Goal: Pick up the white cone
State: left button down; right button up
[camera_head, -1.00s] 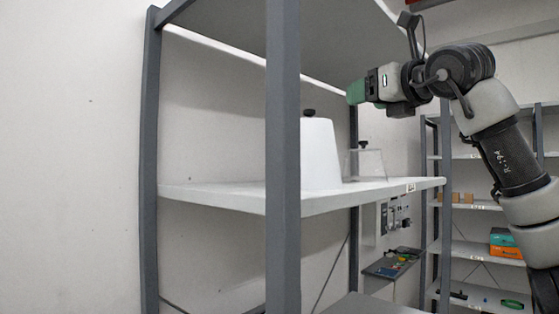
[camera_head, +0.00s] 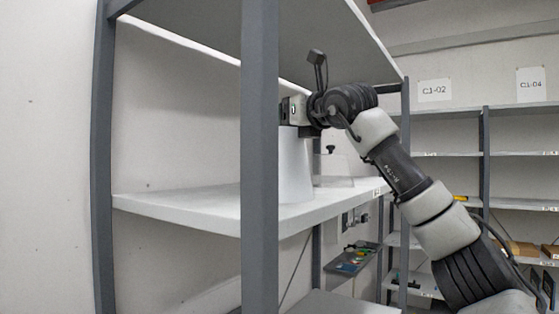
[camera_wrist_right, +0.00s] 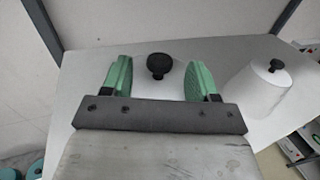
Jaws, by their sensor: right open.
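No plain pointed white cone shows. A white, opaque, cone-like cover (camera_head: 295,165) with a flat top stands upright on the middle shelf, partly behind the front post. Anything under it is hidden. My right gripper (camera_wrist_right: 160,76) is open above it, its green fingers on either side of a black knob (camera_wrist_right: 158,65) and apart from it. In the head view its fingertips are hidden behind the post. A clear tapered cover (camera_head: 340,170) with a black knob stands behind and to the right; a pale cover (camera_wrist_right: 258,90) shows right in the wrist view. My left gripper is not in view.
The grey front post (camera_head: 260,150) stands close before the white cover. The upper shelf (camera_head: 330,35) hangs above my right arm. The middle shelf (camera_head: 190,205) is bare to the left. A tray (camera_head: 352,258) with small coloured things and other racks lie beyond.

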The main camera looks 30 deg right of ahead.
jog(key=shift+w+r, duration=0.1)
jog(key=shift+w, duration=0.75)
jog(key=shift+c, duration=0.6)
jog(key=shift+s, duration=0.1)
jog(key=shift+c, duration=1.2)
grip_shut()
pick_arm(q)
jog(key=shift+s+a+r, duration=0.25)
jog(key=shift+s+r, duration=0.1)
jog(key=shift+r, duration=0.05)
